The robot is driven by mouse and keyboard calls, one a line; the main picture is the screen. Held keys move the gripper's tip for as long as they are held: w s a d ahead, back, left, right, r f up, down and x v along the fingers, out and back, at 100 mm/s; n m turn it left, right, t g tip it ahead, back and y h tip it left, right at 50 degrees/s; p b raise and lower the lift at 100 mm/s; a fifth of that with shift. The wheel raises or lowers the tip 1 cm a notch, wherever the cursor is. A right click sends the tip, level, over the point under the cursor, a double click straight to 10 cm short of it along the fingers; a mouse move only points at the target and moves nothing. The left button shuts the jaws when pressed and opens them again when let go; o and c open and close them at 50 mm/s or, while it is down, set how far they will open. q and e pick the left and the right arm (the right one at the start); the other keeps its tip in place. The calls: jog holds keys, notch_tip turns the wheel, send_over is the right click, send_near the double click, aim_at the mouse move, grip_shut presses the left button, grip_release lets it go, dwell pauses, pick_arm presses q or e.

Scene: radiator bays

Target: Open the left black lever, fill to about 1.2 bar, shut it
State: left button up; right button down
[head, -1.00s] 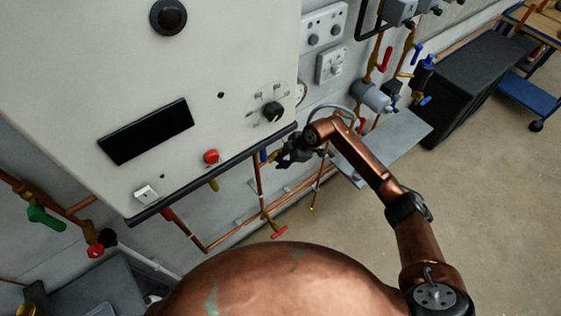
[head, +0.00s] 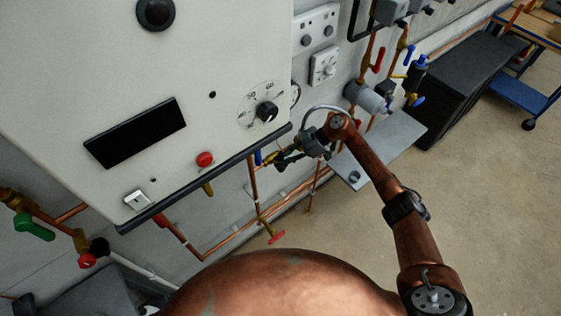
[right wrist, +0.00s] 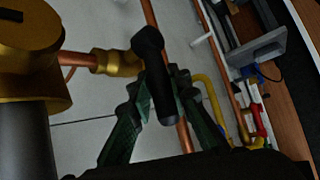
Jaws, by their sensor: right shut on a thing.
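A black lever (right wrist: 155,85) stands on a brass valve (right wrist: 115,62) in the right wrist view. My right gripper (right wrist: 160,95) is shut on this lever, with a dark green finger on either side of it. In the head view my right gripper (head: 284,159) is beside the brass fitting (head: 270,155) under the boiler's right edge. There the gripper hides the lever, and I cannot tell how far it is turned. A round gauge (head: 295,94) shows only its edge behind the boiler; its reading is not visible. My left gripper is out of view.
The white boiler (head: 215,60) fills the upper left. A grey hose (head: 325,108) arches by my right wrist. Copper pipes (head: 225,243) run below, with a red-handled valve (head: 276,238). A grey shelf (head: 400,135) is to the right.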

jog(key=shift+w+d+r, duration=0.1)
jog(key=shift+w+d, duration=0.15)
jog(key=shift+d, duration=0.05)
jog(key=c, duration=2.1)
grip_release()
jog(key=shift+d, duration=0.1)
jog(key=shift+o, duration=1.4)
jog(key=shift+d, duration=0.1)
jog(key=shift+a, duration=0.3)
jog(key=v, duration=1.2)
